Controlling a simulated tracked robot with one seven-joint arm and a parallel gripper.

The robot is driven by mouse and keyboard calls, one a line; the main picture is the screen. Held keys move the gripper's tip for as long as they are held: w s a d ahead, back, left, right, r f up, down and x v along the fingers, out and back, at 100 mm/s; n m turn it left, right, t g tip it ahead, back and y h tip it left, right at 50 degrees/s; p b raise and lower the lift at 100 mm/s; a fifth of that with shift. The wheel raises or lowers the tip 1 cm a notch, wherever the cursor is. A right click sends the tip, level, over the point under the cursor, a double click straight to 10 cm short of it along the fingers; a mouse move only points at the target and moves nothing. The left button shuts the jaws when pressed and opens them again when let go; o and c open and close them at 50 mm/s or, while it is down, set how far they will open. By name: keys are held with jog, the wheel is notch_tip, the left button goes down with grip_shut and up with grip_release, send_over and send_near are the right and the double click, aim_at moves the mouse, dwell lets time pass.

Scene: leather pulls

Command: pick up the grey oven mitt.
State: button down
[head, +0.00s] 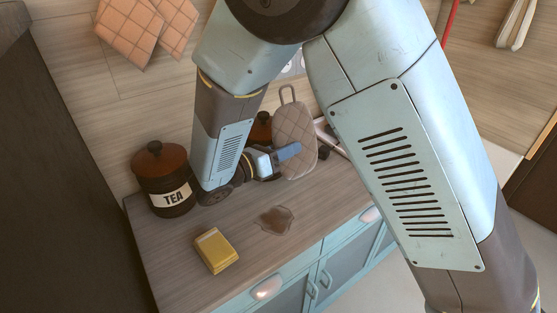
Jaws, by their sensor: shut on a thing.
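The grey oven mitt (297,130) is a quilted mitt with a hanging loop at its top. It stands upright at the back of the counter, close to the wall. My gripper (289,152) reaches it from the left and is shut on its left edge, with a blue finger lying across the quilted face. The far finger is hidden behind the mitt. I cannot tell whether the mitt's lower end touches the counter.
A brown tea jar (163,178) stands left of my arm, and another dark jar (261,130) is partly hidden behind it. A yellow sponge (215,250) and a brown spill (275,219) lie on the counter (190,285). Orange cloths (130,30) hang on the wall.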

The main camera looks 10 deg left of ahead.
jog(key=d+r, duration=0.2)
jog(key=r, duration=0.1)
jog(key=shift+d+r, duration=0.2)
jog(key=shift+d, duration=0.2)
jog(key=d+r, duration=0.4)
jog(key=d, duration=0.5)
jog(key=shift+w, duration=0.3)
